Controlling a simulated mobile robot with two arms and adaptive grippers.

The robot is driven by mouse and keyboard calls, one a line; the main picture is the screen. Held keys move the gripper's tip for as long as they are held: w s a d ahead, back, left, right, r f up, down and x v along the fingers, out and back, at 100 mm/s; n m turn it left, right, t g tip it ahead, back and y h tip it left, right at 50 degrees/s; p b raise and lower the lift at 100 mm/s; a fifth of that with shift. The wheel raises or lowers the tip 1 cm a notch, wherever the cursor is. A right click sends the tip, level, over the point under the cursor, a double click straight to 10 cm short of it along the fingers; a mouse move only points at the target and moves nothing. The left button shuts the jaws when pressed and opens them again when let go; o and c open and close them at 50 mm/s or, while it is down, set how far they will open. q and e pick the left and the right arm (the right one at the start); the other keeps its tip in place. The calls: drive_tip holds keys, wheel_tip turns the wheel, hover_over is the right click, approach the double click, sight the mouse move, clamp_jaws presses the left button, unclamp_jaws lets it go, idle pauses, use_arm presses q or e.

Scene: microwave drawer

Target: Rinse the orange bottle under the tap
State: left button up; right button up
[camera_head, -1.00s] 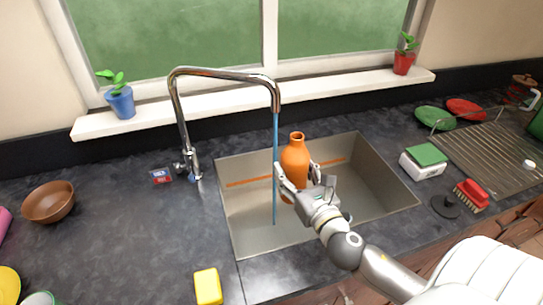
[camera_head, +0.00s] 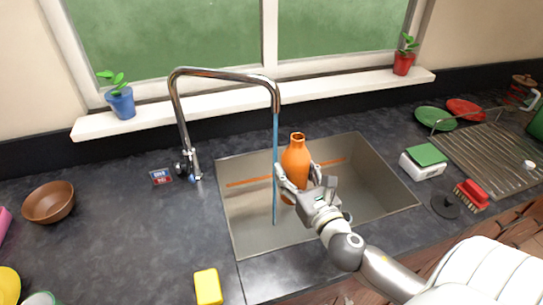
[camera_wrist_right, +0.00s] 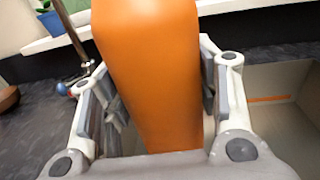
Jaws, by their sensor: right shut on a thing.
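The orange bottle (camera_head: 295,163) is upright, held over the sink basin (camera_head: 365,185). My right gripper (camera_head: 297,178) is shut on its body, with one finger on each side. In the right wrist view the bottle (camera_wrist_right: 155,70) fills the middle between the finger pads (camera_wrist_right: 160,85). The chrome tap (camera_head: 190,120) arches over the sink, and a thin blue water stream (camera_head: 275,170) falls from its spout into the basin. The stream runs just left of the bottle, beside my left-hand finger; I cannot tell whether it touches either. My left gripper is not in view.
A yellow sponge (camera_head: 208,287) lies at the front counter edge. A brown bowl (camera_head: 49,202) stands at the left. Right of the sink are a white box with a green top (camera_head: 423,160), a red brush (camera_head: 471,194) and a dish rack (camera_head: 490,155).

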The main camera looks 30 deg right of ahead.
sight(303, 174)
drive_tip(key=s+r+p, duration=0.1)
drive_tip(key=s+r, duration=0.1)
drive_tip(key=shift+s+r+p, duration=0.2)
drive_tip(key=shift+s+p, duration=0.15)
drive_tip(key=shift+s, duration=0.05)
drive_tip(key=shift+s+r+p, duration=0.45)
drive_tip(key=shift+s+r, duration=0.3)
drive_tip(key=shift+s, duration=0.25)
drive_tip(key=shift+d, duration=0.1)
